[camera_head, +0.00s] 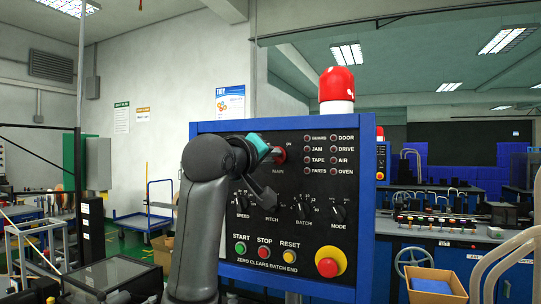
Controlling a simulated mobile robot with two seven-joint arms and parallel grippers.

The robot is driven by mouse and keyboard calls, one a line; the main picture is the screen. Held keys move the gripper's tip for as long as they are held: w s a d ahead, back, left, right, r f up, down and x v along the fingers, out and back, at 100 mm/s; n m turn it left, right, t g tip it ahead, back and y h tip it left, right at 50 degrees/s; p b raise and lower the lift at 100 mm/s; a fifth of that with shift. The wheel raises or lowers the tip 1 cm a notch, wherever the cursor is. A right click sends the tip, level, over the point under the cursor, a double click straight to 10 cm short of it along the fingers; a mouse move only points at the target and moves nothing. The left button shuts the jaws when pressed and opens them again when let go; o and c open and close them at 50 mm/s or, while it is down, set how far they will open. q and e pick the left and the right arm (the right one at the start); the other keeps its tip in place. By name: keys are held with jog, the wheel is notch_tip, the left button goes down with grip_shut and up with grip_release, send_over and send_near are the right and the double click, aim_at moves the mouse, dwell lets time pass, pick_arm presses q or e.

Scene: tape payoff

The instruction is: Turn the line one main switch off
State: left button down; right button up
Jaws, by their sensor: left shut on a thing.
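The control panel (310,210) is black with a blue frame and stands upright in front of me. Its main switch (280,154) is a red knob at the upper left of the panel, above the word MAIN. My left gripper (274,160) is at this switch and shut on it. The gripper and its dark and teal parts hide much of the knob, so its setting cannot be read. My right gripper is not in view.
A red beacon (336,90) stands on top of the panel. Below the switch are the SPEED, PITCH, BATCH and MODE knobs, START, STOP and RESET buttons, and a red emergency button (328,267) on yellow. A cardboard box (437,289) stands at the lower right.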

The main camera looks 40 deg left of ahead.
pick_arm(q)
jog(key=shift+f, duration=0.1)
dwell(0.3)
jog(key=c, duration=0.9)
grip_release()
jog(key=shift+v, duration=7.6)
